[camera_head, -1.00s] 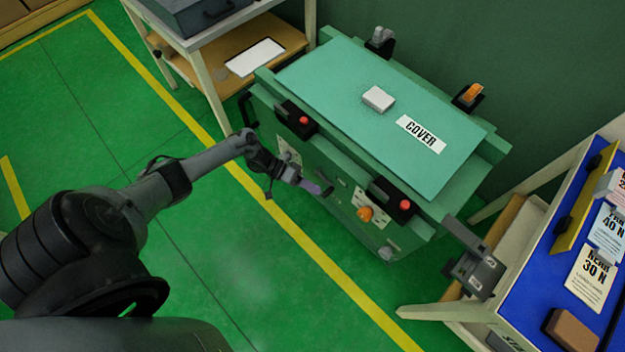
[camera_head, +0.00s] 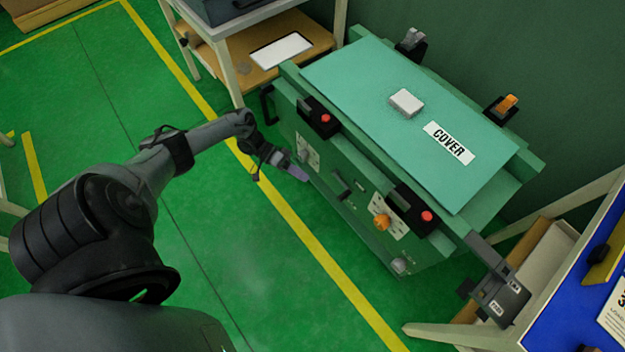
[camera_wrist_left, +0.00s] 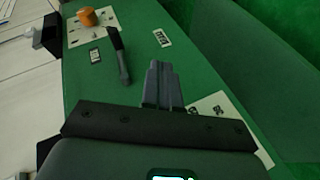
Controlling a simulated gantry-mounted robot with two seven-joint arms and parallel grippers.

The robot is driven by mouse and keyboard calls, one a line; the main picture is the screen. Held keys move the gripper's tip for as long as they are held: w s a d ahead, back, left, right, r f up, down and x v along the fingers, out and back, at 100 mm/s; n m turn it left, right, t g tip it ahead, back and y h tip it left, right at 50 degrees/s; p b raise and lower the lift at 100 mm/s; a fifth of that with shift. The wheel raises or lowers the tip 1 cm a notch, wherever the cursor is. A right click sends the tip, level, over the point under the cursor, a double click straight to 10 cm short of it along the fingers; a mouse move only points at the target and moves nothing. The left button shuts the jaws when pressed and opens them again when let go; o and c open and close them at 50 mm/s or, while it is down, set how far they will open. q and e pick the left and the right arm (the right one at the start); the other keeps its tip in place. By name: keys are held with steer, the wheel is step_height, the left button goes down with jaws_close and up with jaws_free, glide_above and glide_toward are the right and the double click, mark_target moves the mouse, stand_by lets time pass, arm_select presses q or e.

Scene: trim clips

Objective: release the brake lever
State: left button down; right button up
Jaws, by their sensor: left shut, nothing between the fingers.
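A dark lever (camera_head: 343,188) sits on the front panel of the green machine (camera_head: 395,150), between two white plates; I take it for the brake lever. In the left wrist view the lever (camera_wrist_left: 119,57) stands out from the panel between two small labels, too small to read. My left gripper (camera_head: 299,173) is shut and empty, in front of the panel to the left of the lever. In the left wrist view its fingertips (camera_wrist_left: 160,72) are together, to the right of the lever and apart from it. My right gripper is not in view.
An orange knob (camera_head: 382,222) is on the right plate. Red buttons (camera_head: 326,118) (camera_head: 427,216) sit on black boxes along the machine's top edge. A cover (camera_head: 375,75) lies on top. A shelf table (camera_head: 320,35) stands behind left, a blue-topped table (camera_head: 575,318) at right. Green floor at left is open.

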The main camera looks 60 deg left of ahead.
arm_select(q)
steer(key=shift+v, duration=0.95)
steer(key=shift+f, duration=0.2)
